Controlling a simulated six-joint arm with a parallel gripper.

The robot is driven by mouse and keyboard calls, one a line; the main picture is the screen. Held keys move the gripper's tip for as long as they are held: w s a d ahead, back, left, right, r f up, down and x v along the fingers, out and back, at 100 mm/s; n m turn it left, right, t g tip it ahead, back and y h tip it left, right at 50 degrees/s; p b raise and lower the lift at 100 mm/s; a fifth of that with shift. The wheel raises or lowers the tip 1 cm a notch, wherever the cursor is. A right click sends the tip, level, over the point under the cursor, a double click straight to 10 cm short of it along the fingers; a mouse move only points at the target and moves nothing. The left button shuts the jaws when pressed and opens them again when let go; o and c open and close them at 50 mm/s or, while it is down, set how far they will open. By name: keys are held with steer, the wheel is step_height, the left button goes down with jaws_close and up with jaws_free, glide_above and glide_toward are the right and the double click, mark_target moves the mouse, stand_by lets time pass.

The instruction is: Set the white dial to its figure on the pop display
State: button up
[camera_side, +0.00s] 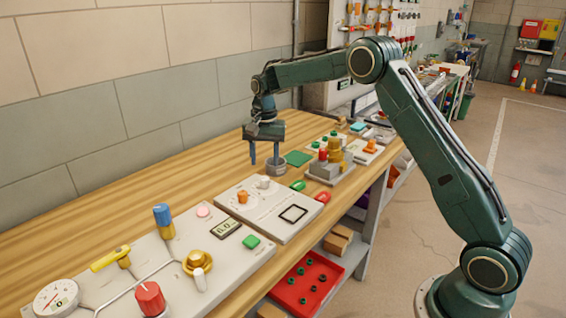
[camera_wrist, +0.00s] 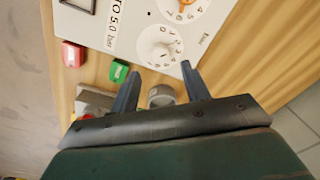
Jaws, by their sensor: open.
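The white dial (camera_side: 264,182) is a small knob on a pale panel (camera_side: 268,228), beside an orange knob (camera_side: 243,197). In the wrist view the white dial (camera_wrist: 160,46) has a ring of printed numbers and lies just beyond my fingertips; its exact setting is too small to read. My gripper (camera_side: 264,163) points down, open and empty, behind the panel's far edge and apart from the dial. Its two fingers (camera_wrist: 160,68) show in the wrist view. A small display (camera_side: 226,228) on the nearer panel seems to read 0.0; I cannot tell whether it is the pop display.
A grey cylinder (camera_side: 277,167) stands close by my fingers. Green (camera_side: 298,185) and red (camera_side: 323,197) pieces lie right of the panel. A grey block with an orange stack (camera_side: 334,152) is farther right. The wooden table (camera_side: 120,205) is clear along the wall.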

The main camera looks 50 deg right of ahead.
mark_target(265, 178)
steer(key=shift+f, duration=3.2)
steer(key=c, duration=1)
steer(key=shift+n, duration=0.4)
steer(key=n, duration=1.1)
steer(key=shift+w, duration=0.1)
